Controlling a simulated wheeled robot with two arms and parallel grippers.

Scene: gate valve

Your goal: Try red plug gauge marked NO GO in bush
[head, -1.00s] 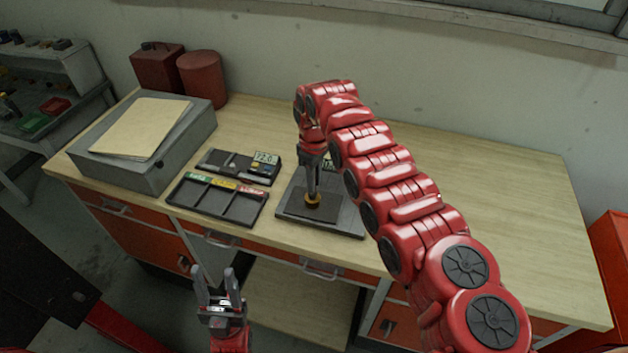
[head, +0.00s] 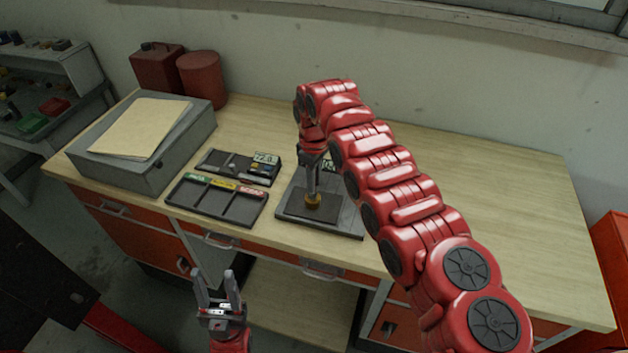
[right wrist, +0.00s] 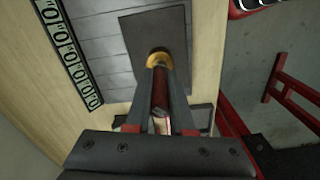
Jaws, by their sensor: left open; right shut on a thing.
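The brass bush (head: 313,201) stands on a dark plate on the workbench. It also shows in the right wrist view (right wrist: 159,56). My right gripper (head: 312,188) points down just above the bush. It is shut on the dark red plug gauge (right wrist: 160,92), which stands between the fingers in line with the bush. The gauge's lower end is hidden, so I cannot tell whether it is in the bore. No NO GO marking is readable. My left gripper (head: 215,280) is open and empty, in front of the bench edge.
A black three-compartment tray (head: 218,216) with green, yellow and red labels lies left of the plate. Behind it is a dark case with a display (head: 266,158). A grey box (head: 125,178) stands further left. The bench's right side is clear.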

